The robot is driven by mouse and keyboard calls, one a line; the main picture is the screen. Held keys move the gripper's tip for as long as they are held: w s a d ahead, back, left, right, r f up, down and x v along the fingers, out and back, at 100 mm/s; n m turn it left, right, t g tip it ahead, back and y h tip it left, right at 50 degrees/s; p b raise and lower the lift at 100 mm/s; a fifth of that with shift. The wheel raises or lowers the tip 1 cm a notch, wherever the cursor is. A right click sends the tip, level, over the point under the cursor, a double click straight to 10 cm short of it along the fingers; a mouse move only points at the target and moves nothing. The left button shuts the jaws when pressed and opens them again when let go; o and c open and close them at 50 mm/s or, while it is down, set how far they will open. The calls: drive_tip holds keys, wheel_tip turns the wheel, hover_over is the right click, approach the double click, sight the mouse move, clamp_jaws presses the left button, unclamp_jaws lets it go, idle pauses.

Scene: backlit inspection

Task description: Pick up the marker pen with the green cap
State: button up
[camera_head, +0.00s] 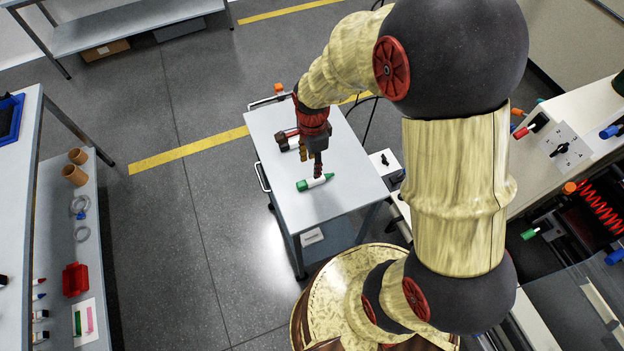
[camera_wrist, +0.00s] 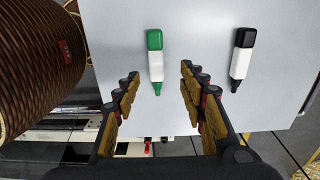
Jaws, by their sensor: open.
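The marker pen with the green cap (camera_head: 315,182) lies on the grey cart top (camera_head: 354,178), its body white with a green tip. In the wrist view the marker (camera_wrist: 155,65) points its cap away from my wrist and its green tip toward it. My gripper (camera_head: 312,165) is open and empty, just above the marker. In the wrist view its fingers (camera_wrist: 160,73) stand apart on either side of the marker's tip end, with gaps on both sides. I cannot tell the exact height of the fingertips above the cart top.
A marker with a black cap (camera_wrist: 241,60) lies to the right in the wrist view, outside the right finger. A brown ribbed cylinder (camera_wrist: 38,60) fills the upper left there.

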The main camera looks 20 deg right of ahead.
sight(313, 180)
drive_tip(key=f, duration=0.2)
drive_tip(key=f+b, duration=0.1)
drive_tip(key=f, duration=0.4)
drive_tip(key=shift+s+a+f+b, duration=0.1)
drive_tip(key=shift+s+f+b, duration=0.25)
drive_tip(key=shift+b, duration=0.05)
drive_tip(key=c, duration=0.4)
clamp_jaws()
